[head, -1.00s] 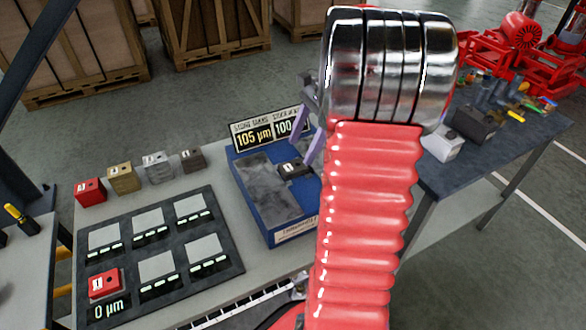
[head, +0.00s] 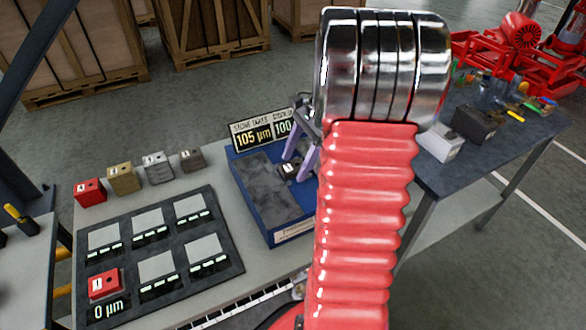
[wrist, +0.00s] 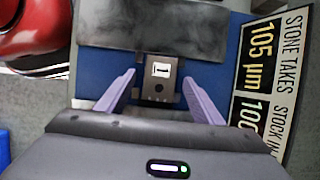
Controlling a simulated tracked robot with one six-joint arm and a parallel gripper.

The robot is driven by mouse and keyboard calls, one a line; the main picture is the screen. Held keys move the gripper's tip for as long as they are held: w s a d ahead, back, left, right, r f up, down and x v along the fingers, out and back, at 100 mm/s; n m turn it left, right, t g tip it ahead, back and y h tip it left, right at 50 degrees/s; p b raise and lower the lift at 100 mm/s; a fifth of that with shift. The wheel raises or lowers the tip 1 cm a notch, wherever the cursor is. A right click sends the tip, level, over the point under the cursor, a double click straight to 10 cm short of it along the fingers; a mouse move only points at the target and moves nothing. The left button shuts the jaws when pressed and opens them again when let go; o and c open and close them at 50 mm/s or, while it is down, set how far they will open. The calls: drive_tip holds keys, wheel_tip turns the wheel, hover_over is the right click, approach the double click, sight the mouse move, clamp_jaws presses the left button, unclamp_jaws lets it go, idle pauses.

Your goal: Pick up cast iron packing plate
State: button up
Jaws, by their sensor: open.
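A small dark block with a white label (head: 288,171) sits in the blue tray, beside the grey stone slab (head: 265,188); it looks like cast iron. The same block shows in the wrist view (wrist: 159,91), label up, between my fingertips. My gripper (head: 299,160) is open, with its two pale purple fingers at the block. In the wrist view my gripper (wrist: 159,78) has one finger on each side, with a visible gap on both sides. The arm hides the right end of the tray.
A sign reading 105 µm (head: 254,138) stands behind the blue tray (head: 289,232). Red, brass, steel and dark blocks (head: 191,159) line the table's back. A dark pad board (head: 222,230) lies left, with a red block (head: 104,284) on it.

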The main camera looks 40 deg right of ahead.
sight(297, 165)
drive_tip(key=shift+c, duration=0.2)
clamp_jaws()
idle(0.5)
drive_tip(key=shift+r, duration=0.1)
wheel_tip(297, 165, up, 10)
idle(0.5)
idle(0.5)
